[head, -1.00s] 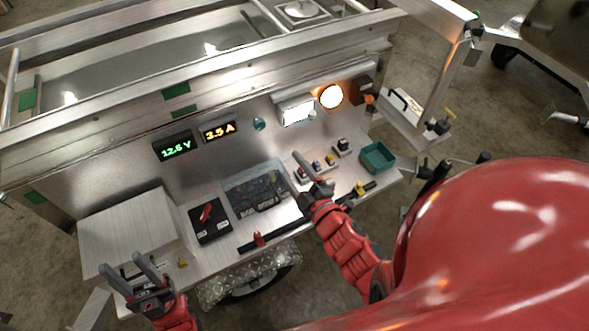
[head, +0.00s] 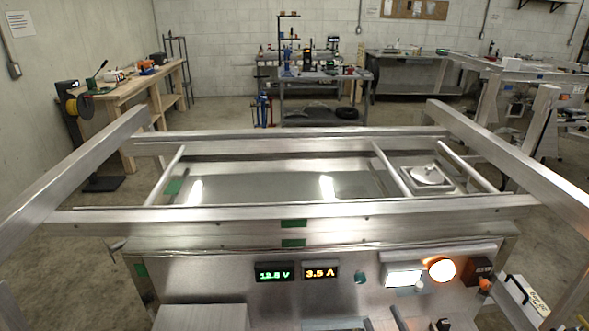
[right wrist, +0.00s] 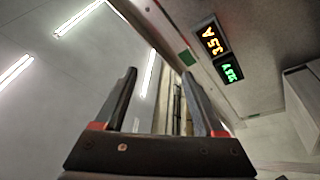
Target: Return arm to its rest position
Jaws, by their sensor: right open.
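My right gripper (head: 399,318) shows only as a bit of grey finger at the bottom edge of the head view, in front of the trailer's panel. In the right wrist view my right gripper (right wrist: 160,75) is open, its two dark fingers apart with nothing between them. My left gripper is out of the head view. The rest of both arms is also out of the head view.
The aluminium trailer (head: 300,215) fills the middle, with rails rising at both sides. Its panel has a green voltage display (head: 274,272), an amber current display (head: 321,272) and a lit round lamp (head: 441,270). A wooden bench (head: 150,75) stands back left.

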